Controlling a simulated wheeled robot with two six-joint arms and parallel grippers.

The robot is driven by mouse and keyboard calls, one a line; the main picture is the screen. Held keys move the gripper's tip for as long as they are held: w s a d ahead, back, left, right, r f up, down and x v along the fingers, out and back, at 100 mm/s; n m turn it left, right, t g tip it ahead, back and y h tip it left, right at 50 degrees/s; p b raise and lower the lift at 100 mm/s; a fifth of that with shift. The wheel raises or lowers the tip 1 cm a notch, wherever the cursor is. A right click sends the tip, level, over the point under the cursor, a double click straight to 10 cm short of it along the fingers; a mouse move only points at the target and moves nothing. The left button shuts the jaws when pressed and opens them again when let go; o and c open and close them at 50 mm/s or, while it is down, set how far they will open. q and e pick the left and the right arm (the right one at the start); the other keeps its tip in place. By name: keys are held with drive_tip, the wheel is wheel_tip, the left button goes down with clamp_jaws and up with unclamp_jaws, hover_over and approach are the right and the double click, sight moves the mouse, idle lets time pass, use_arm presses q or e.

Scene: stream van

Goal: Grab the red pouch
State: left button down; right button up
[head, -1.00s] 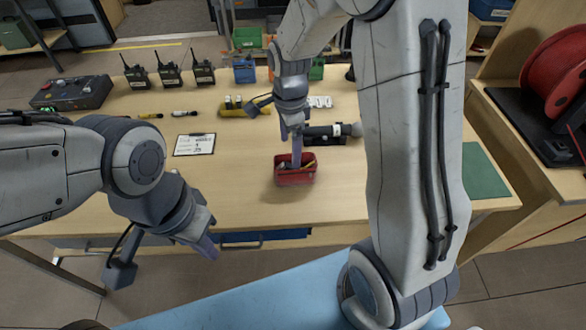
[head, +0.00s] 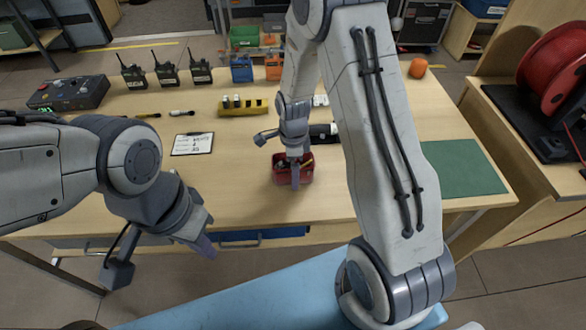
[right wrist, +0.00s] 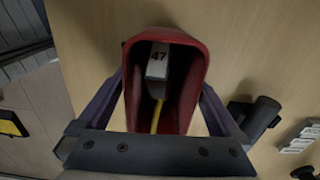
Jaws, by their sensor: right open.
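The red pouch (head: 280,177) is an open-topped red container on the table, below my right gripper (head: 296,180) in the head view. In the right wrist view the pouch (right wrist: 190,118) lies between the two fingers of my right gripper (right wrist: 160,112). The fingers are open, one on each side of the pouch; I cannot tell whether they touch it. A white item marked 47 and a yellow item sit inside the pouch. My left gripper (head: 205,246) hangs over the table's front edge, away from the pouch; its jaws are not clear.
A clipboard (head: 192,144) lies left of the pouch. A yellow holder (head: 243,108), several radios (head: 166,73) and a control box (head: 68,93) are further back. A green mat (head: 455,168) lies at the right.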

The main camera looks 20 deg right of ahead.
drive_tip(key=c, duration=1.3)
drive_tip(key=shift+o, duration=0.2)
